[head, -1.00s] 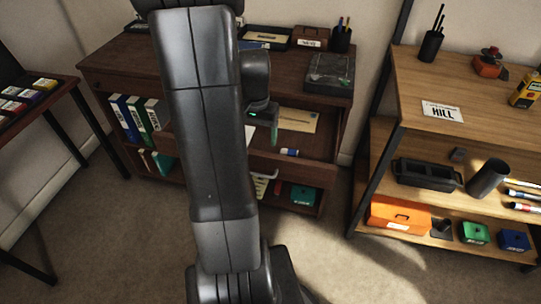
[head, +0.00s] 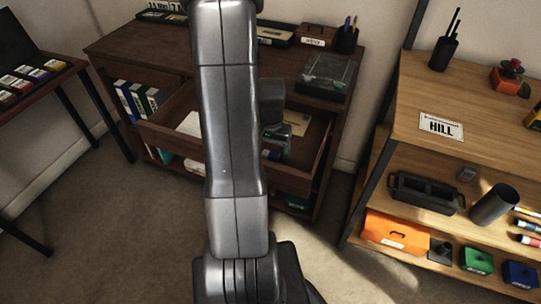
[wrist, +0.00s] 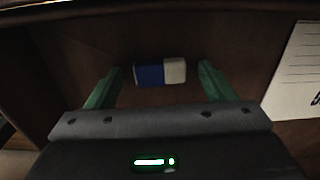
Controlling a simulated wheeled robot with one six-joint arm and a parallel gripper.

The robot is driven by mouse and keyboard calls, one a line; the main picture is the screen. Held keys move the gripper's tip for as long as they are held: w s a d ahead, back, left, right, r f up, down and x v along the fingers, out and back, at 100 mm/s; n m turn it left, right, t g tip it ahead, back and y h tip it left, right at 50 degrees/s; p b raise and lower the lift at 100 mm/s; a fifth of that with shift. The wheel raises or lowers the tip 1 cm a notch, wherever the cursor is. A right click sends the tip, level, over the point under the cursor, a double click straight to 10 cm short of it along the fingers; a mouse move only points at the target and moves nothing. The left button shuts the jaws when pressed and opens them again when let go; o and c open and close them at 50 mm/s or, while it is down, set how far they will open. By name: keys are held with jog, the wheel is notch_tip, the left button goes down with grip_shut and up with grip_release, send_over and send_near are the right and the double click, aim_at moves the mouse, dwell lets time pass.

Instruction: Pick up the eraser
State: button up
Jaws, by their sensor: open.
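The eraser (wrist: 150,74) is a small block, blue on one half and white on the other. In the wrist view it lies on the dark wooden drawer floor, ahead of my gripper. My gripper (wrist: 161,77) is open, its two green fingers apart, one to the left and one to the right of the eraser. The fingers do not appear to touch it. In the head view my gripper (head: 276,150) is over the open drawer (head: 175,140), partly hidden by my arm. The eraser cannot be made out there.
A white printed paper (wrist: 300,75) lies to the right in the drawer. Drawer walls stand close around my gripper. A clear-lidded dark box (head: 325,75) sits on the desk top. A wooden shelf unit (head: 470,85) with tools stands to the right.

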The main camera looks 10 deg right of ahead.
aim_at(271, 154)
jog(key=c, duration=1.1)
jog(key=shift+o, duration=0.2)
jog(key=shift+r, duration=0.1)
notch_tip(271, 154, up, 10)
jog(key=p, duration=0.1)
